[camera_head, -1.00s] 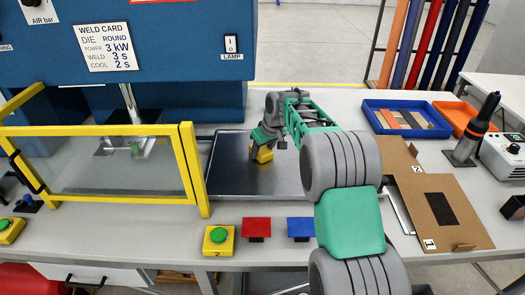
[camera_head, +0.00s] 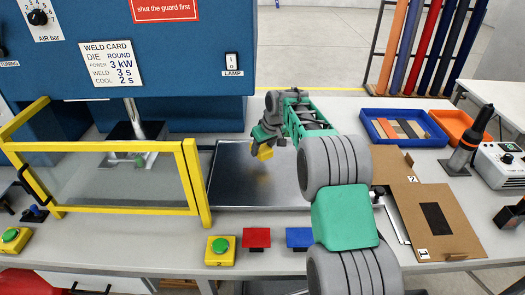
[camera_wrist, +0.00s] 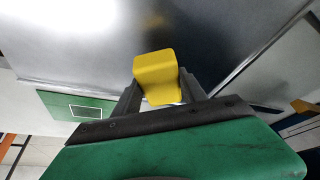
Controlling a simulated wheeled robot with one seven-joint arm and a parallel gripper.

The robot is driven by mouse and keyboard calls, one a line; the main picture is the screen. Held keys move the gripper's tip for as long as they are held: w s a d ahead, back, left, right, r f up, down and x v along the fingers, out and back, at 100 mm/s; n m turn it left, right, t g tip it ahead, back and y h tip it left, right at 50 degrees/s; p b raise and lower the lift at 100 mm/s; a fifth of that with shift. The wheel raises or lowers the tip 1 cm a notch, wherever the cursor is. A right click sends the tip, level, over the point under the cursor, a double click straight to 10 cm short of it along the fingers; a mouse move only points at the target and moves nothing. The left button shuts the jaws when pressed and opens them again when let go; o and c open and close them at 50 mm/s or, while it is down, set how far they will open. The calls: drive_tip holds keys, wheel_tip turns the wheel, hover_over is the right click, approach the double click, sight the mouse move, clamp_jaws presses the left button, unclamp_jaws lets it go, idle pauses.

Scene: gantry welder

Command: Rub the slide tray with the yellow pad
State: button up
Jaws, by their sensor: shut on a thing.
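The slide tray (camera_head: 285,185) is a shiny grey metal plate on the bench, right of the yellow-framed guard; its metal also fills the upper part of the wrist view (camera_wrist: 80,45). My gripper (camera_head: 264,143) is over the tray's back middle part. It is shut on the yellow pad (camera_head: 265,154), a small block that sticks out beyond the fingers in the wrist view (camera_wrist: 155,70). The pad seems a little above the tray, with a faint yellow patch, likely its reflection, below it. My arm hides the tray's right side.
The clear guard with a yellow frame (camera_head: 192,180) stands just left of the tray. A green button box (camera_head: 220,251), a red block (camera_head: 257,238) and a blue block (camera_head: 299,237) line the front. Cardboard sheets (camera_head: 462,238) and a blue bin (camera_head: 370,127) lie right.

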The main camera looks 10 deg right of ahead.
drive_tip(key=shift+r, duration=0.8)
drive_tip(key=shift+p, duration=0.3)
drive_tip(key=shift+r+p, duration=0.95)
drive_tip(key=shift+r, duration=0.6)
drive_tip(key=shift+r, duration=0.1)
